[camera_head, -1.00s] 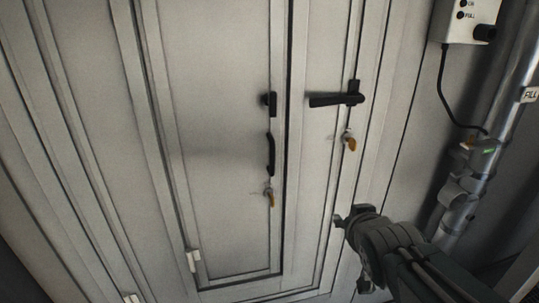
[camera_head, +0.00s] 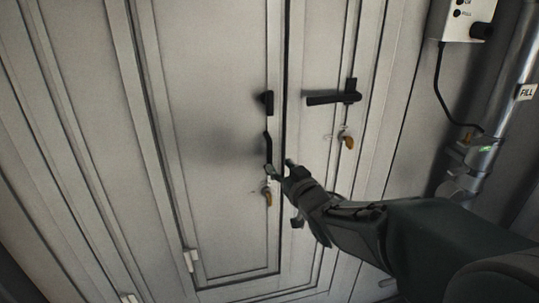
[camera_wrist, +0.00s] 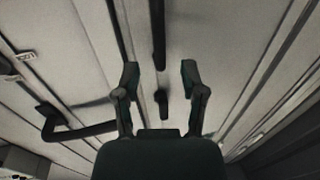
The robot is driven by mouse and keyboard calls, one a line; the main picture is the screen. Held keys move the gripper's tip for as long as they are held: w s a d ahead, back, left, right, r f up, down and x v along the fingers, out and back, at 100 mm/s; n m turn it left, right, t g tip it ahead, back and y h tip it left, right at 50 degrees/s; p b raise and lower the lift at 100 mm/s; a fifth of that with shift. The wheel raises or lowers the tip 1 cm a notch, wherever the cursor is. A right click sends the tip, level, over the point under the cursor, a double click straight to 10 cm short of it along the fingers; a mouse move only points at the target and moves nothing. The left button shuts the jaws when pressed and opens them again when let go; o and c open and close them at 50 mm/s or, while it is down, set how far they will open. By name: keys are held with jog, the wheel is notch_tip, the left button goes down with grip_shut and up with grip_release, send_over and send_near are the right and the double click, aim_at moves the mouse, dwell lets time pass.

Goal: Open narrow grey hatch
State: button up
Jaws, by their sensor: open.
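The narrow grey hatch (camera_head: 222,110) is a tall panel, apparently closed, with a thin dark seam round it. On its right edge are a black latch (camera_head: 267,102), a slim black pull handle (camera_head: 268,148) and a lock with an orange-brown key (camera_head: 267,197). My gripper (camera_head: 281,168) is open at the lower end of the pull handle, its fingers partly covering it. In the wrist view, the pull handle (camera_wrist: 158,38) lies between and beyond my fingertips (camera_wrist: 160,72), with the latch (camera_wrist: 163,103) in line with the gap. I cannot tell whether a finger touches it.
A black lever handle (camera_head: 334,98) and another key (camera_head: 346,138) are on the panel to the right; the lever also shows in the wrist view (camera_wrist: 75,130). A control box (camera_head: 465,20) and a metal pipe (camera_head: 500,125) stand at the far right.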

aim_at(271, 156)
jog(key=x, duration=0.6)
jog(key=shift+w+a, duration=0.1)
jog(key=shift+w, duration=0.05)
grip_shut()
